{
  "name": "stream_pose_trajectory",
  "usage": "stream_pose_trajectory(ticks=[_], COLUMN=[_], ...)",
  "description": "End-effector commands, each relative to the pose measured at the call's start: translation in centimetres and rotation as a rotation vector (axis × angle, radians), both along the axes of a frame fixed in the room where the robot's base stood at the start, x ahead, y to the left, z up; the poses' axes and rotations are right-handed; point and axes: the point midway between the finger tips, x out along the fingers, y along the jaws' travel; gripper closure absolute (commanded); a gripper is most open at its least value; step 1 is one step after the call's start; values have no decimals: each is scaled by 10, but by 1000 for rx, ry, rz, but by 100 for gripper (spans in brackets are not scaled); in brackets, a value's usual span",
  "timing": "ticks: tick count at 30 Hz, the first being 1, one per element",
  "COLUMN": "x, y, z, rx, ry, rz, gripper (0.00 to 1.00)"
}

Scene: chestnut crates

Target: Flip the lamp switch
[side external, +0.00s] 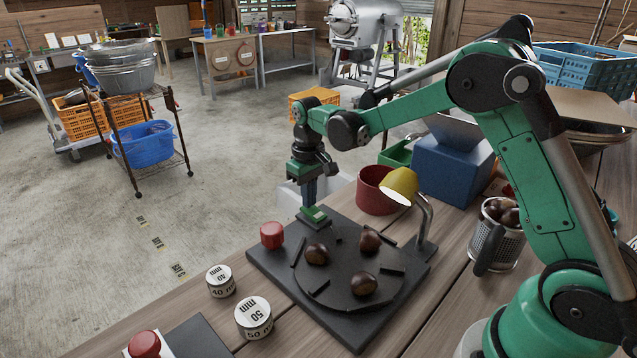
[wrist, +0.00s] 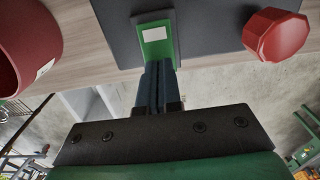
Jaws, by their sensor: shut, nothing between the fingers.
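A lamp with a yellow shade (side external: 403,182) and a bent metal stem stands at the back right of a black board (side external: 347,335). A small green switch (side external: 316,216) sits at the board's back left corner. In the wrist view the switch (wrist: 156,40) shows as a green plate with a white patch. My gripper (side external: 309,205) is shut and empty, pointing down, its tips at the green switch. In the wrist view the closed dark fingers (wrist: 157,68) reach the switch's near edge. I cannot tell whether they touch it.
A red knob (side external: 271,235) stands left of the switch on the board. Several chestnuts (side external: 363,284) lie on the board's round plate. A dark red pot (side external: 375,190) is close behind. Two marked cylinders (side external: 253,318) and a metal mug (side external: 497,240) stand on the wooden table.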

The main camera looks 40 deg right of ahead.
Motion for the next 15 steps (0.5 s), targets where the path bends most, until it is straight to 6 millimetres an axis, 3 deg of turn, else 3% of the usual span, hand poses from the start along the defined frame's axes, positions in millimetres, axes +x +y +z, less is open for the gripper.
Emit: stream_pose_trajectory(ticks=[15], x=[0], y=[0], z=[-7], rx=[0], ry=[0], rz=[0], gripper=[100])
